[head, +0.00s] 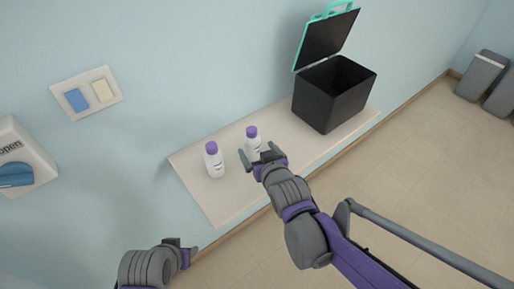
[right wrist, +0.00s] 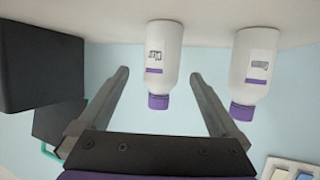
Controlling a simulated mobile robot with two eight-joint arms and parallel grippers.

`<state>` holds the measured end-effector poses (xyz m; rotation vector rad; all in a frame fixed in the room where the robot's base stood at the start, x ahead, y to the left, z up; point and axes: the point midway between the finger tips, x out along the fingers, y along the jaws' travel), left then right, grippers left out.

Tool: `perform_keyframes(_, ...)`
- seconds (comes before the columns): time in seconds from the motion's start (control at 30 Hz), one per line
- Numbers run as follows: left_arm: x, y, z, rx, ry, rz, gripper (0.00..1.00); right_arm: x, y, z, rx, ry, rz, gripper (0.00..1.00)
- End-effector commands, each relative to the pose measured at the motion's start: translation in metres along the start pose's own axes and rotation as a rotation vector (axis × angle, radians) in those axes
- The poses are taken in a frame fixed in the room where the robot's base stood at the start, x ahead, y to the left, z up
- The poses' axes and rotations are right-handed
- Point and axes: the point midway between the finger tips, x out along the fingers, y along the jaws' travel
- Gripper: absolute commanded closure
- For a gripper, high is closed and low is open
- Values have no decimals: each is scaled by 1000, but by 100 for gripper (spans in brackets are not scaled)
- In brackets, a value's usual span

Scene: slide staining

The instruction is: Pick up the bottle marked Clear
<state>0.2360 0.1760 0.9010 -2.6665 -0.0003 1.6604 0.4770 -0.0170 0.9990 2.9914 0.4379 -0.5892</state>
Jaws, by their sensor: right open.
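Two white bottles with purple caps stand on a shelf (head: 222,200). The right one (head: 252,142) is in front of my right gripper (head: 259,156). In the right wrist view, which shows things upside down, this bottle (right wrist: 164,48) appears between the two open fingertips (right wrist: 159,74), with no visible contact. Its short label seems to read Clear. The left bottle (head: 213,161) also shows in the wrist view (right wrist: 252,65), outside the fingers; its label is too small to read. My left gripper (head: 181,246) is low in the head view, away from the bottles, its jaw unclear.
A black box (head: 325,100) with a raised lid and teal handle stands at the shelf's right end. The shelf's front left is bare. Grey bins (head: 482,75) stand far right.

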Motion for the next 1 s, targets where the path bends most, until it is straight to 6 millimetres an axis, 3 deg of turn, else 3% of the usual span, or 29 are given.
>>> perform_keyframes(0.1,1,0,1,0,-1,0,50,18,0,0,1,-1,1,1)
perform_keyframes(0.37,2,0,2,0,-1,0,50,35,0,1,1,-2,1,1)
perform_keyframes(0.7,1,0,1,0,-1,0,50,77,-2,2,0,-2,1,1)
perform_keyframes(1.0,1,0,1,0,-1,0,50,82,-2,2,1,-2,1,1)
